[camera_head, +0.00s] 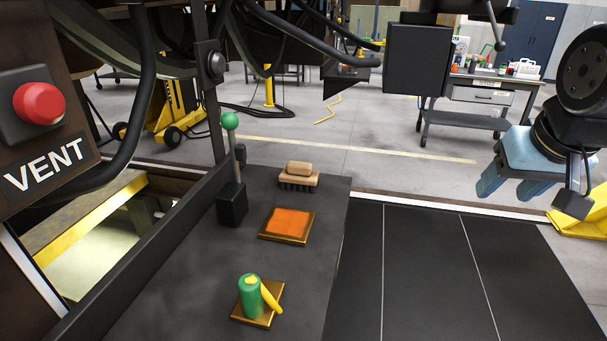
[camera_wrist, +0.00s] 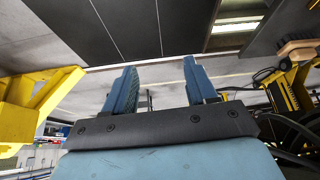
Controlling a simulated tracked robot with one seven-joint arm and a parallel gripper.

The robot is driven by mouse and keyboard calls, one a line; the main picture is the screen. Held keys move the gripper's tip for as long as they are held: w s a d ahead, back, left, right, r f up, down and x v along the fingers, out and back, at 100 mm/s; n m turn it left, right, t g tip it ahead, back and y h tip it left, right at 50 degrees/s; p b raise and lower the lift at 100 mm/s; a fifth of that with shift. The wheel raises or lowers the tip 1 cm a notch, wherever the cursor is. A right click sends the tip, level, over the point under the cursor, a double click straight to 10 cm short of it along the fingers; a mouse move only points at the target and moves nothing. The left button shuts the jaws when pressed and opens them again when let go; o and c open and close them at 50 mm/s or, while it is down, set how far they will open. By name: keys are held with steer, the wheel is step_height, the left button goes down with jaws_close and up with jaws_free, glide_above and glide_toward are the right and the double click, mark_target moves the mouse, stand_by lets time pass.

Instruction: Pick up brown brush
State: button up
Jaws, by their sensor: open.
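The brown brush (camera_head: 299,178) lies at the far end of the dark bench, its wooden back and rounded grip up and its dark bristles down. My gripper (camera_head: 505,192) is at the right of the head view, well to the right of the brush and apart from it. Its two blue fingers are spread and empty. They also show in the wrist view (camera_wrist: 160,66), with nothing between them. A tan wooden piece (camera_wrist: 298,46) at the wrist view's right edge looks like part of the brush, cut off by the frame.
An orange square pad (camera_head: 288,223) and a green cylinder (camera_head: 250,296) with a yellow piece sit on the bench (camera_head: 190,290). A green-knobbed lever (camera_head: 231,160) stands left of the brush. Dark hoses hang above. Dark floor panels (camera_head: 440,260) right of the bench are clear.

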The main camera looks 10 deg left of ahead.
steer(key=o, duration=0.6)
steer(key=w+a+r, duration=0.3)
steer(key=w+a, duration=0.3)
steer(key=a, duration=0.1)
steer(key=shift+w+a+g, duration=0.15)
steer(key=shift+w+g, duration=0.2)
steer(key=shift+g, duration=0.05)
steer(key=shift+o, duration=0.3)
steer(key=w+a+r, duration=0.1)
steer(key=w+a, duration=0.2)
steer(key=a, duration=0.3)
steer(key=shift+a+r, duration=0.2)
steer(key=shift+a, duration=0.1)
glide_toward(299, 164)
steer(key=shift+m, duration=0.4)
steer(key=x, duration=0.9)
